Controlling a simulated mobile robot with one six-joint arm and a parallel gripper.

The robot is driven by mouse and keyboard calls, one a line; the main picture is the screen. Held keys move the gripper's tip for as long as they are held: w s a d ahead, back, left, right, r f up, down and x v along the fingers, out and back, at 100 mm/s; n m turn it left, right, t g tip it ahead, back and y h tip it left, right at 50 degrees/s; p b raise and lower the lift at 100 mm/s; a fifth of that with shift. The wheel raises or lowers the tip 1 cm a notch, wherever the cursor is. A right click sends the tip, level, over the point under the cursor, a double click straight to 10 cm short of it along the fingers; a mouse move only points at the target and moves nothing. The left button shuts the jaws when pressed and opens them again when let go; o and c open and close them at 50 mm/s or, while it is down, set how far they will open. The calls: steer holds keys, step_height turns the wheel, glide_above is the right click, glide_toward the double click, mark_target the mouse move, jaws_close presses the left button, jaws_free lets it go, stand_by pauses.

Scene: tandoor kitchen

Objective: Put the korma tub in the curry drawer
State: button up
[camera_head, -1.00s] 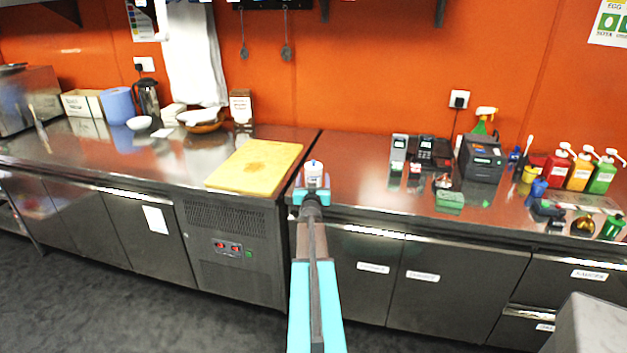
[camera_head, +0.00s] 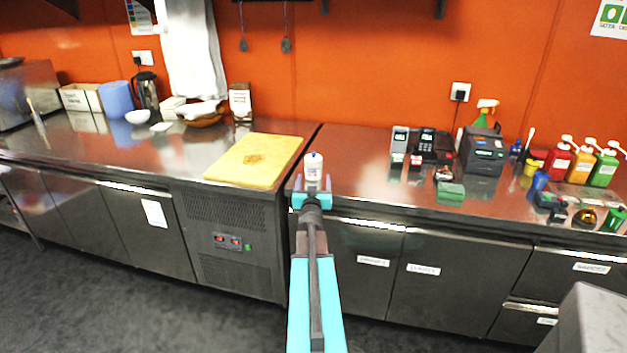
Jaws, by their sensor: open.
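A small white tub with a blue top (camera_head: 313,168) stands upright on the steel counter, just right of the yellow board; its label is too small to read. My gripper (camera_head: 312,186) is open in front of the tub, its fingers pointing toward it. I cannot tell whether the tub is between the fingertips or just beyond them. Labelled drawers (camera_head: 592,268) are at the lower right under the counter, and they look shut. I cannot read which one is for curry.
A yellow cutting board (camera_head: 255,161) lies left of the tub. The counter between the tub and these is clear.

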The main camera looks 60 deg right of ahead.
steer(key=b+v, duration=0.1)
steer(key=v, duration=0.6)
stand_by(0.3)
stand_by(0.8)
